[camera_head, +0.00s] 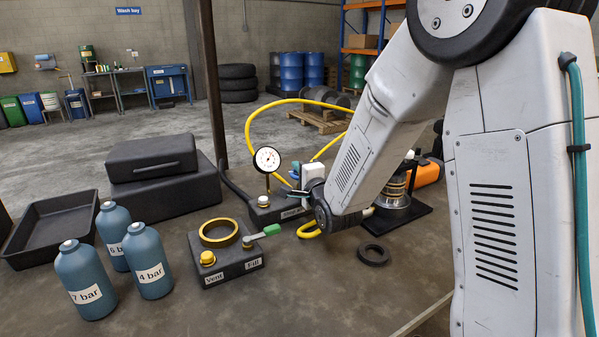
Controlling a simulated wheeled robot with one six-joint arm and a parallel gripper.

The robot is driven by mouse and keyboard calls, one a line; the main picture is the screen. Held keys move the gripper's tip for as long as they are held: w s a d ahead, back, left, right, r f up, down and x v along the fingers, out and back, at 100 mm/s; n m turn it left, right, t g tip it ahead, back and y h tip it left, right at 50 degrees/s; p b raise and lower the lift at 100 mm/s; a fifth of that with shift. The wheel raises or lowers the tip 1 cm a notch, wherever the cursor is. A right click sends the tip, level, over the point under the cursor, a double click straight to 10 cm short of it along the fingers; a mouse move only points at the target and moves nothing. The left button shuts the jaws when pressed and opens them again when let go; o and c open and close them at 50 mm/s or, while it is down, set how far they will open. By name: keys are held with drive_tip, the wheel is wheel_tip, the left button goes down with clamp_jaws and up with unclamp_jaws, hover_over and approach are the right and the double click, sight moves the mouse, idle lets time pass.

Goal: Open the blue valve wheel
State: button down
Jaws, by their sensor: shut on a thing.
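My gripper (291,189) is at the end of my arm, low over a dark block (264,215) with a white label, just right of a round dial gauge (267,159). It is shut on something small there. A small bit of blue (294,174) shows beside the fingers and looks like part of the blue valve wheel. The rest of the wheel is hidden by my gripper and wrist, so its turn cannot be seen. The gauge needle is too small to read surely.
A block (233,265) labelled Vent and Fill has a brass ring, yellow cap and green-handled lever. Several blue bottles (151,270) stand left of it. A yellow hose (249,130) loops behind my arm. A black ring (373,255) lies on the table. The front middle is clear.

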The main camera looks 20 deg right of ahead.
drive_tip(key=shift+s+a+f+n+g+y, duration=0.15)
drive_tip(key=shift+n+g+y, duration=0.25)
drive_tip(key=shift+n+y, duration=0.9)
drive_tip(key=shift+w+a+r+n+g+y, duration=0.1)
drive_tip(key=shift+n+g+y, duration=0.45)
drive_tip(key=shift+y, duration=1.25)
drive_tip(key=shift+n, duration=0.25)
drive_tip(key=c, duration=1.7)
unclamp_jaws()
drive_tip(key=shift+c, duration=0.2)
